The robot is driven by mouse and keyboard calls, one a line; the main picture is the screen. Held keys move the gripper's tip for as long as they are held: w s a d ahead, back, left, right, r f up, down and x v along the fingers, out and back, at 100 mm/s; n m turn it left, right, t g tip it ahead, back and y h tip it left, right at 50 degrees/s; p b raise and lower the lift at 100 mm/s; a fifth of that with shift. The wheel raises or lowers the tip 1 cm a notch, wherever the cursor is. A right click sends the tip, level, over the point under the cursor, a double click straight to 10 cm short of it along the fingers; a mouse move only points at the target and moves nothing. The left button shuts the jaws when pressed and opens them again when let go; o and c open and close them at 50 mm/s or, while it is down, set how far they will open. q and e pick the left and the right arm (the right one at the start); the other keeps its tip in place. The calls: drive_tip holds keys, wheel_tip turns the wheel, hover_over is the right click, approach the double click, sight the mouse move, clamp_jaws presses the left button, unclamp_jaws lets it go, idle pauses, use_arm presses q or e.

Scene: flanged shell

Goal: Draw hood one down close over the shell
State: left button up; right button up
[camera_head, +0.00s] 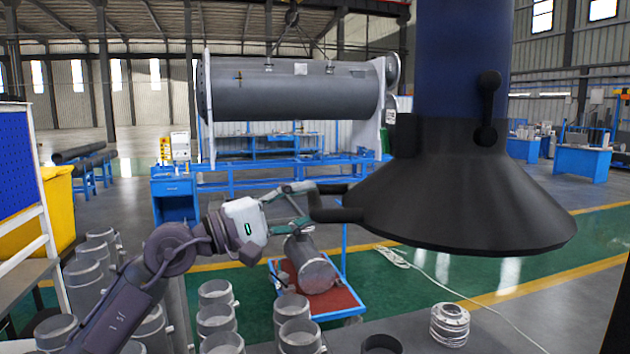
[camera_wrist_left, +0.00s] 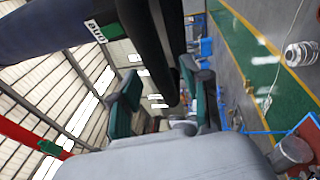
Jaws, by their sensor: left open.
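Hood one is a black cone (camera_head: 465,195) under a blue duct, hanging at the right of the head view. A label reading "one" (camera_wrist_left: 95,30) shows in the left wrist view. The hood's black handle (camera_head: 335,214) sticks out to the left. My left gripper (camera_head: 308,203) is open at this handle; in the left wrist view its teal fingers (camera_wrist_left: 165,105) stand either side of a black bar, and contact cannot be told. A silver flanged shell (camera_head: 449,325) stands on the grey surface well below the hood; it also shows in the left wrist view (camera_wrist_left: 300,53). My right gripper is not in view.
Several grey metal cylinders (camera_head: 215,318) stand at the front left and centre. A red-topped cart (camera_head: 335,300) carries a metal cylinder (camera_head: 310,264). A black round object (camera_head: 381,344) sits left of the shell. A white cable (camera_head: 470,296) runs behind it. Space between hood and shell looks clear.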

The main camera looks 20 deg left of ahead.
use_arm(q)
drive_tip(key=shift+p+x, duration=0.4)
drive_tip(key=shift+x, duration=0.75)
drive_tip(key=shift+a, duration=0.1)
clamp_jaws()
